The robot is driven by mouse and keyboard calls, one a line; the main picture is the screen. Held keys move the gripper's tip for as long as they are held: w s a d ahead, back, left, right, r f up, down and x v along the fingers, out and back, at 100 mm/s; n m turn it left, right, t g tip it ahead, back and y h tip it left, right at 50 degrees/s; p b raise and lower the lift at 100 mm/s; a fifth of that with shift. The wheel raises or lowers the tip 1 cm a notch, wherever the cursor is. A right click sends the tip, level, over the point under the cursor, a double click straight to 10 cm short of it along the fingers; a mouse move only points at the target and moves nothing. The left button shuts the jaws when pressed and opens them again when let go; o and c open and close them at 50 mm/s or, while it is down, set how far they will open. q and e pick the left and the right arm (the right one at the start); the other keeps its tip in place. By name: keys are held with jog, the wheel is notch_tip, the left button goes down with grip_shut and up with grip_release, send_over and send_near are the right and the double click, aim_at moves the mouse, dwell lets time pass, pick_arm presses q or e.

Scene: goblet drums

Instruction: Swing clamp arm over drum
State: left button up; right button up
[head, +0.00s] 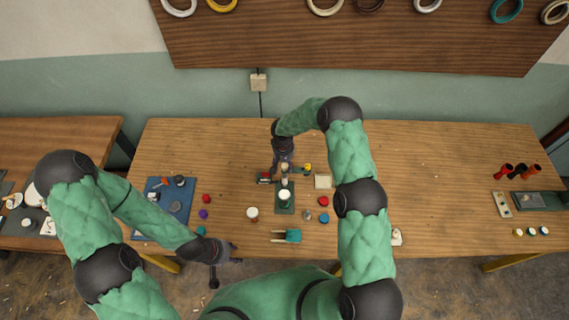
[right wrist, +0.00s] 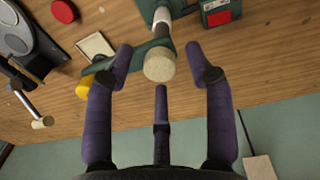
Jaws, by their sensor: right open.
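A small white-topped drum (head: 284,195) stands on a green base plate (head: 285,209) at the table's middle. The green clamp arm (right wrist: 139,56) shows in the right wrist view, with a yellow end piece (right wrist: 86,87) to the left; the yellow piece also shows in the head view (head: 307,168). A round tan knob (right wrist: 159,65) stands at the arm. My right gripper (right wrist: 158,55) is open, its fingers spread around the knob without visible contact. It is behind the drum in the head view. My left gripper (head: 237,254) is low at the table's front edge; its jaws are too small to judge.
A red-fronted box (right wrist: 221,14) and a pale square block (right wrist: 95,46) flank the clamp. Another drum (head: 252,213), a teal stand (head: 291,236) and coloured discs lie nearby. A blue tool mat (head: 152,222) is left.

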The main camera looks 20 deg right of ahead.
jog(key=shift+f, duration=0.15)
grip_shut()
jog(key=shift+f+b, duration=0.1)
jog(key=shift+b, duration=0.35)
jog(key=m+b, duration=1)
jog(key=b, duration=0.5)
jog(key=shift+f+m, duration=0.15)
jog(key=shift+m, duration=0.15)
jog(key=m+b, duration=0.3)
jog(key=shift+r+m+b, duration=0.2)
jog(key=shift+m+b, duration=0.75)
jog(key=shift+m, duration=1.15)
